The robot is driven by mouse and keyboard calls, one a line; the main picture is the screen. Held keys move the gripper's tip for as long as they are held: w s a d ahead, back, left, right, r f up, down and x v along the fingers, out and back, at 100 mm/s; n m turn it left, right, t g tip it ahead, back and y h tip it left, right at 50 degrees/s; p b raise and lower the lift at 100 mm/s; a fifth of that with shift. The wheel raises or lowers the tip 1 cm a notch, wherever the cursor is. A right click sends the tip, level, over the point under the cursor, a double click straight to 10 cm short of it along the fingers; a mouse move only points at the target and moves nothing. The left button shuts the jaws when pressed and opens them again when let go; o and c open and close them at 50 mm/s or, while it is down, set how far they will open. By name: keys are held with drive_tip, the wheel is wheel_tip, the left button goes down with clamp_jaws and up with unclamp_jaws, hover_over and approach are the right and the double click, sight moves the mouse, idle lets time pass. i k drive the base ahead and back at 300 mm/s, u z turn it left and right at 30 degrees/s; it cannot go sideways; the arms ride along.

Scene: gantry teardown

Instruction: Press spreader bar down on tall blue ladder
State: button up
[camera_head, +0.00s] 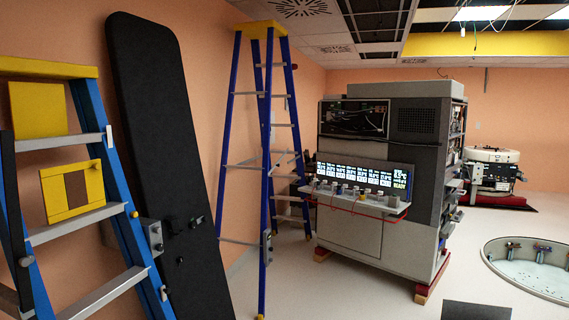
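The tall blue ladder (267,130) stands open, left of centre in the head view, with a yellow top cap and pale steps. Thin pale bars cross between its front and rear legs at about mid-height; one of them looks like the spreader bar (284,160). I cannot tell whether it is fully pressed down. My gripper is not in view.
A second blue ladder (110,150) with yellow panels is close at the left. A tall black padded board (165,150) leans between the ladders. A grey machine (355,235) with a lit display stands right of the tall ladder. A round floor pit (535,290) lies at the right.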

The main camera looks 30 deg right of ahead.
sight(276, 165)
drive_tip(key=z, duration=0.45)
drive_tip(key=i, duration=1.05)
drive_tip(key=z, duration=0.85)
drive_tip(key=i, duration=2.65)
drive_tip(key=u, duration=0.7)
drive_tip(key=k, duration=0.85)
drive_tip(key=u, duration=0.2)
drive_tip(key=i, duration=0.9)
drive_tip(key=z, duration=0.4)
drive_tip(key=i, duration=1.05)
drive_tip(key=u, duration=0.15)
